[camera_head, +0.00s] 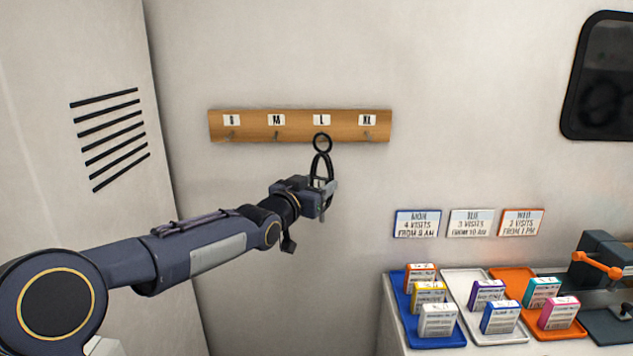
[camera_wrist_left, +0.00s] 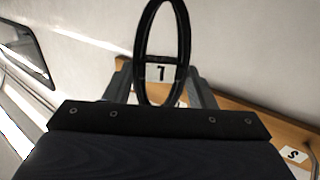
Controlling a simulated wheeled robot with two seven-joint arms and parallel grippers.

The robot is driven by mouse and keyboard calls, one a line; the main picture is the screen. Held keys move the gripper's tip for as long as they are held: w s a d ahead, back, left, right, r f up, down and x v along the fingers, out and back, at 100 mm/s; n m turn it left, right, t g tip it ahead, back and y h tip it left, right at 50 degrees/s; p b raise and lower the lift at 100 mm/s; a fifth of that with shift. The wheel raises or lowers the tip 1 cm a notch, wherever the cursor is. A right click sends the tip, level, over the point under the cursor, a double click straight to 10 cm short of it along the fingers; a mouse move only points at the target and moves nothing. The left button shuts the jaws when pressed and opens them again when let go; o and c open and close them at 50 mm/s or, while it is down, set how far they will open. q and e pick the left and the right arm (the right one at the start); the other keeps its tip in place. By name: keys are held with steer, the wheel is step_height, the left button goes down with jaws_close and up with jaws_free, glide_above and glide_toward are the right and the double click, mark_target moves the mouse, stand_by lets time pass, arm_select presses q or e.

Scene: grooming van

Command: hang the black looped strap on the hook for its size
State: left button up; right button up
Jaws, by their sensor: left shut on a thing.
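The black looped strap (camera_head: 322,152) has a small round ring above a longer narrow loop. My left gripper (camera_head: 325,185) is shut on its lower part and holds it upright in front of the wooden rail (camera_head: 346,126). The rail has labels S, M, L and XL, each above a small hook. In the head view the ring overlaps the place just under the L label (camera_head: 322,119), hiding that hook; I cannot tell whether the ring touches it. In the left wrist view the black loop (camera_wrist_left: 140,50) stands between my fingers, with a label (camera_wrist_left: 160,74) behind it. My right gripper is not in view.
Below right, a counter (camera_head: 392,335) carries blue, white and orange trays with several small boxes. Three day signs (camera_head: 471,223) are on the wall above it. A vented panel (camera_head: 110,125) stands at the left. The wall around the rail is clear.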

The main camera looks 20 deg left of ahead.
mark_target(312, 182)
arm_select(q)
steer(key=shift+w+a+f+p, duration=0.1)
steer(key=shift+w+a+p, duration=0.2)
steer(key=shift+w+p, duration=0.65)
steer(key=shift+w+a+p, duration=0.25)
steer(key=shift+w+p, duration=0.5)
steer(key=shift+w, duration=0.25)
steer(key=shift+w+a+f, duration=0.15)
steer(key=shift+w+f, duration=0.3)
steer(key=shift+w+f+b, duration=0.1)
steer(key=shift+f+b, duration=0.05)
steer(key=shift+b, duration=0.25)
steer(key=o, duration=1.1)
